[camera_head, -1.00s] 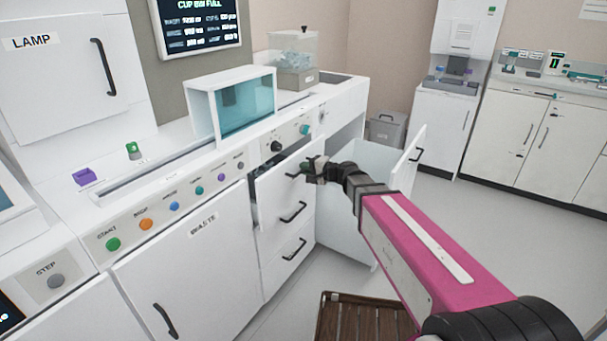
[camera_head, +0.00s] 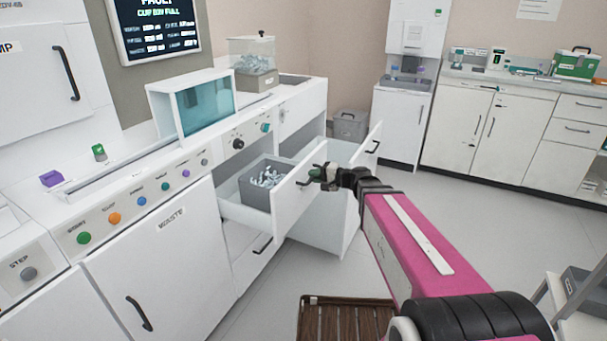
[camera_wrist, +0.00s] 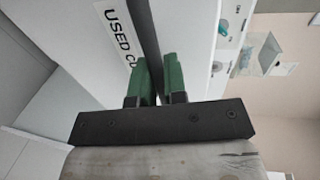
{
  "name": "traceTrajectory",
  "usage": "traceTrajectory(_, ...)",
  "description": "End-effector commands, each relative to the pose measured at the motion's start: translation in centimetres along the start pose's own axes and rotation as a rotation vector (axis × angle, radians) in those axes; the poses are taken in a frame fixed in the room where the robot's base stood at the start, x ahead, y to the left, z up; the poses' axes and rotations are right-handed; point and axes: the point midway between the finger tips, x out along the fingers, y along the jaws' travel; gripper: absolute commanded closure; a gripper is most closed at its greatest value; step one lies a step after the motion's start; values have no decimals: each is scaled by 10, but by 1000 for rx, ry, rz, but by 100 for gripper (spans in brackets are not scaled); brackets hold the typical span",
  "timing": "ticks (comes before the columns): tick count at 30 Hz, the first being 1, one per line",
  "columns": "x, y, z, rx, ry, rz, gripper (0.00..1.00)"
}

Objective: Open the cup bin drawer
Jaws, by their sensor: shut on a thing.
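The cup bin drawer (camera_head: 292,208) is a white drawer in the front of the white machine and is pulled well out. A grey bin (camera_head: 246,181) with pale cups in it sits inside the drawer. My gripper (camera_head: 318,175) is at the drawer's front and is shut on its dark handle. In the wrist view my green fingertips (camera_wrist: 160,80) straddle the dark handle bar (camera_wrist: 148,35). Beside them is a label (camera_wrist: 118,38) that starts with "USED". Part of the handle is hidden by my fingers.
Another white drawer or door (camera_head: 367,150) stands open just behind and right of my gripper. The waste door (camera_head: 165,255) is shut at the left. A slatted wooden stand (camera_head: 345,318) is on the floor below. Open floor lies to the right.

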Motion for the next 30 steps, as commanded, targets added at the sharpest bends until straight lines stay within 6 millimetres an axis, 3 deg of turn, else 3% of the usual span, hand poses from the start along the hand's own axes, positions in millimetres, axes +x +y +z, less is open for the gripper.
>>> traceTrajectory(6, -13, 3, 1, -1, 0, 2, 100)
traceTrajectory(17, -14, 4, 1, -1, -2, 3, 100)
traceTrajectory(18, -14, 4, 1, -1, -2, 3, 84)
traceTrajectory(20, -14, 4, 0, -1, -2, 2, 65)
traceTrajectory(30, -16, 3, 0, 0, 0, 1, 64)
